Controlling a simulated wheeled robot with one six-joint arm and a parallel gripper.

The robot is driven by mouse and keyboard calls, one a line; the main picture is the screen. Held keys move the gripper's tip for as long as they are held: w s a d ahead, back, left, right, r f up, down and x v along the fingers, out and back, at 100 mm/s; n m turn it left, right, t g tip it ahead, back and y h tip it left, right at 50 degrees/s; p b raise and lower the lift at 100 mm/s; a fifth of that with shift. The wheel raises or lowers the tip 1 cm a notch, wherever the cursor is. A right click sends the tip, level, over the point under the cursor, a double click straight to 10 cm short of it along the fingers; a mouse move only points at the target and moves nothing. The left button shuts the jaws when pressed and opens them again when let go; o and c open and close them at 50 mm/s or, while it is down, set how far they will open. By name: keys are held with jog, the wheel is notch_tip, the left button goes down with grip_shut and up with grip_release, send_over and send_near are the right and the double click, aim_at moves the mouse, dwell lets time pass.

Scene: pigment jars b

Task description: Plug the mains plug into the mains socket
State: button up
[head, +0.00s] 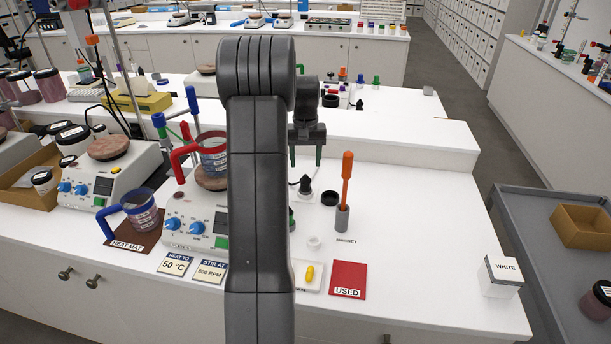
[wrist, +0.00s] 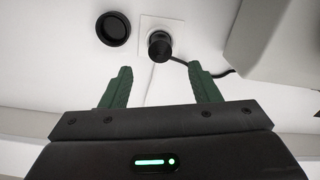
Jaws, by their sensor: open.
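A black plug (head: 305,184) stands upright on the white bench, just below my gripper in the head view. In the wrist view the round black plug (wrist: 160,46) shows with its dark cord running off to the right. It is over a pale square plate (wrist: 174,24) that looks like the mains socket. I cannot tell whether the plug is seated in it. My gripper (head: 306,157) is open and empty, its green fingers above the plug. In the wrist view the fingertips (wrist: 160,74) are apart, short of the plug, which appears between and beyond them.
A black round cap (head: 330,198) lies just right of the plug; it also shows in the wrist view (wrist: 113,29). An orange-handled tool stands in a grey holder (head: 342,218). A hotplate stirrer (head: 190,215) stands left.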

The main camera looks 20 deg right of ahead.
aim_at(306, 177)
notch_tip(306, 177, up, 6)
jog(key=shift+f, duration=0.1)
dwell(0.4)
notch_tip(306, 177, down, 14)
jog(key=shift+r+p, duration=0.15)
jog(key=shift+p, duration=0.6)
jog(key=shift+r, duration=0.35)
jog(key=shift+f, duration=0.15)
